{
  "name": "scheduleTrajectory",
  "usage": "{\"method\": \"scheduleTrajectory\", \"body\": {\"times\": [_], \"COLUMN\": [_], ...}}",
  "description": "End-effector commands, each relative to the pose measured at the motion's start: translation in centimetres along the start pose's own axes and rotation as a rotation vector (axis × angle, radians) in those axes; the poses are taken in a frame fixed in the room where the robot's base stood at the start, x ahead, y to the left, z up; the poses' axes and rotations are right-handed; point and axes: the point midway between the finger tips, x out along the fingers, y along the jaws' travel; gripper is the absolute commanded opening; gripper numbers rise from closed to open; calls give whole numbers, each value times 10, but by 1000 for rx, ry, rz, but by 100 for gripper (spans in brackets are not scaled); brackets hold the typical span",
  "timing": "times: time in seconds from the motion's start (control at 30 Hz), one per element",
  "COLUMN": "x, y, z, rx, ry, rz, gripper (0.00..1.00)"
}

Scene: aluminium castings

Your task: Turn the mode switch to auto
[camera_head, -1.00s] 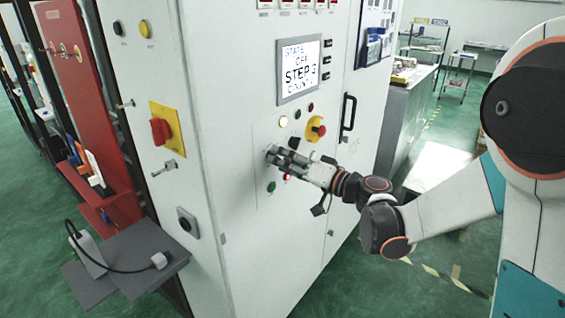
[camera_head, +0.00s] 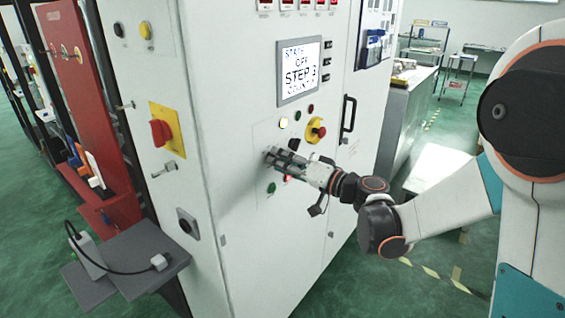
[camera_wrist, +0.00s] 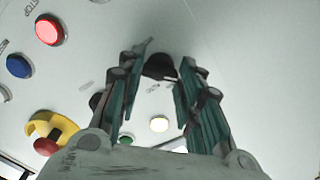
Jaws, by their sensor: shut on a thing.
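The black knob of the mode switch (camera_wrist: 159,66) sits on the pale cabinet face, at the far end of my fingers in the wrist view. My gripper (camera_wrist: 161,64) has one finger on each side of the knob and is shut on it. In the head view my gripper (camera_head: 271,155) is up against the cabinet front, below the screen, and hides the switch. The knob's marks are too small to read, so I cannot tell its position. The screen (camera_head: 299,70) reads "STATE OFF", with step and count lines below.
A black door handle (camera_head: 348,114) stands to the right.

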Motion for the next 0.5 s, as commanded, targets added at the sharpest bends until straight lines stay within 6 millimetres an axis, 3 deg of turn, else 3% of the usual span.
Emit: {"method": "scheduleTrajectory", "body": {"times": [0.5], "x": [0], "y": [1], "z": [1], "rx": [390], "ry": [0], "rz": [1], "gripper": [9]}}
